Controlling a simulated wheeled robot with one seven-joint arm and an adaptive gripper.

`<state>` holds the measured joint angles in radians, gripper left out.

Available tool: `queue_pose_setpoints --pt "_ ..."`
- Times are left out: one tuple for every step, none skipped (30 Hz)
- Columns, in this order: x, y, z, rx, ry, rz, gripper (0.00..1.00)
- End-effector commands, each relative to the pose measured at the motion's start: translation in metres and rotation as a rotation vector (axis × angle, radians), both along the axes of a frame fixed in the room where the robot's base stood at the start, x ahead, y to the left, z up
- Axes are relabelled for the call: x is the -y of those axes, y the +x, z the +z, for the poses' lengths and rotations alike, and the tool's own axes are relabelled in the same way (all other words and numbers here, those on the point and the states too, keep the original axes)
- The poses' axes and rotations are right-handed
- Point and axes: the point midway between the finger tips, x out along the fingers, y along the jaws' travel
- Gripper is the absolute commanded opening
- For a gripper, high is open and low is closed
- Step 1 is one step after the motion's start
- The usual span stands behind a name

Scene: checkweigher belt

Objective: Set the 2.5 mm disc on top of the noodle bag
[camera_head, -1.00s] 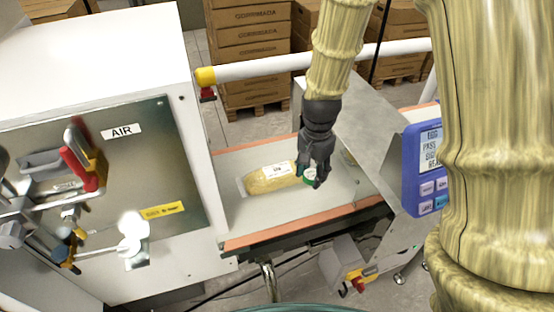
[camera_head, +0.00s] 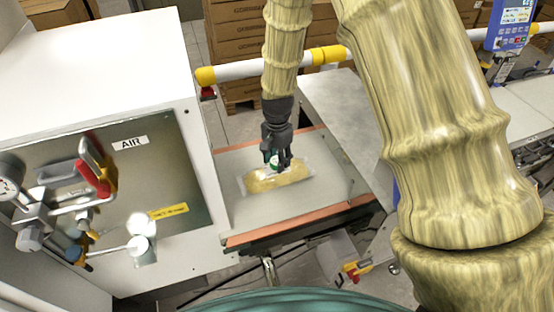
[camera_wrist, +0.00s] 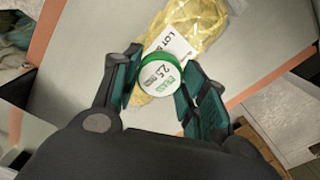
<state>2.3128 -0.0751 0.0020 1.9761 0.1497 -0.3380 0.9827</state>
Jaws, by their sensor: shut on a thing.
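The noodle bag (camera_head: 276,180) is a clear pack of yellow noodles with a white label, lying flat on the belt. It also shows in the wrist view (camera_wrist: 200,22). My gripper (camera_head: 276,161) is over the bag's upper edge in the head view. In the wrist view my gripper (camera_wrist: 160,78) is shut on the 2.5 mm disc (camera_wrist: 160,74), a round green-rimmed disc with a white face. The disc overlaps the label end of the bag there; whether it touches the bag I cannot tell. In the head view a little of the disc (camera_head: 274,160) shows between the fingers.
The belt plate (camera_head: 245,212) has orange edges and free room around the bag. A white cabinet (camera_head: 110,75) with an air panel stands at left. A white rail (camera_head: 245,72) with yellow ends runs behind. Stacked boxes (camera_head: 235,40) stand at the back.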

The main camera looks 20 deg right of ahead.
Motion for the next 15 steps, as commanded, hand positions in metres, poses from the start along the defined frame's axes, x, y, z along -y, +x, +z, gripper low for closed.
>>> queue_pose_setpoints --pt "0.000 -0.001 -0.002 -0.002 0.000 0.000 0.19" --pt "0.000 -0.001 -0.005 -0.002 0.000 0.000 0.19" --pt "0.000 -0.001 -0.008 -0.003 0.001 0.000 0.19" --pt "0.000 -0.001 -0.010 -0.003 0.001 0.000 0.19" --pt "0.000 -0.001 -0.012 -0.001 0.000 0.000 0.19" --pt "0.000 0.000 -0.014 0.000 0.001 0.000 0.19" --pt "0.000 0.000 -0.015 0.000 0.000 0.000 0.19" --pt "0.000 0.000 -0.016 0.001 0.000 0.000 0.19" --pt "0.000 0.000 -0.016 0.001 0.000 0.000 0.19" --pt "0.000 0.000 -0.017 0.001 0.000 0.000 0.19" --pt "0.000 0.000 -0.017 0.001 0.000 0.000 0.19" --pt "0.000 0.000 -0.017 0.001 0.000 0.000 0.19" --pt "0.000 0.000 -0.017 0.001 0.000 0.000 0.19" --pt "0.000 0.000 -0.017 0.001 0.000 0.000 0.19" --pt "0.000 0.000 -0.017 0.001 0.000 0.000 0.19"
